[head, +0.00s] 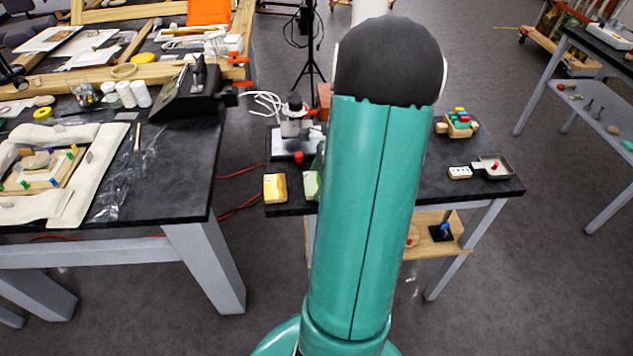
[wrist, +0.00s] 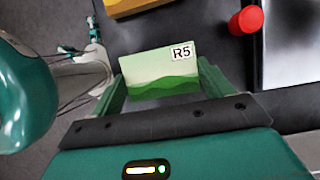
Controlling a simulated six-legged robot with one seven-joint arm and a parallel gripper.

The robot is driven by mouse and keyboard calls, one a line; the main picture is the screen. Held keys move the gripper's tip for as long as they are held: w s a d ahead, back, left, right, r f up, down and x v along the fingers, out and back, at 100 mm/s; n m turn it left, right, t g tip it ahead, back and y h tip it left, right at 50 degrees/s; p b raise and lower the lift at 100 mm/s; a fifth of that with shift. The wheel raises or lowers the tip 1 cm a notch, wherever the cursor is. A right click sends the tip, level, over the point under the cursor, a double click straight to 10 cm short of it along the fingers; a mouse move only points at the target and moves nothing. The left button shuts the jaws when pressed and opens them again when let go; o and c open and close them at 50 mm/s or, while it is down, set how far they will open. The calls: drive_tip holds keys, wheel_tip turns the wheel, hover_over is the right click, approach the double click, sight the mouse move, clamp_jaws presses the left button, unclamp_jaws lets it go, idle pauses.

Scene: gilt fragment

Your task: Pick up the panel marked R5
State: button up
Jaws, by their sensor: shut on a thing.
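The panel marked R5 (wrist: 158,72) shows in the wrist view, with a pale green top, darker green hills and a white R5 label at its upper right corner. My gripper (wrist: 160,88) is shut on it, with one green finger at each side edge. In the head view my arm hides most of the gripper. A small pale green piece, apparently the panel (head: 312,184), shows just left of my arm at the front edge of the small table. I cannot tell from these frames whether the panel touches the table.
A yellow block (head: 275,188) sits left of the panel at the edge of the small dark table (head: 455,188). A red knob (wrist: 246,20) stands near the panel. A grey pan (head: 492,167) and wooden toy (head: 458,124) are at the right. A larger cluttered table (head: 180,185) stands left.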

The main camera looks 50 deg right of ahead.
sight(310, 184)
drive_tip(key=shift+r, duration=0.2)
drive_tip(key=shift+r, duration=0.25)
wheel_tip(310, 184, up, 2)
drive_tip(key=shift+r, duration=0.1)
drive_tip(key=s+a+r, duration=0.3)
drive_tip(key=s+r, duration=0.6)
drive_tip(key=s, duration=0.4)
drive_tip(key=shift+s+r, duration=0.2)
drive_tip(key=shift+r, duration=0.2)
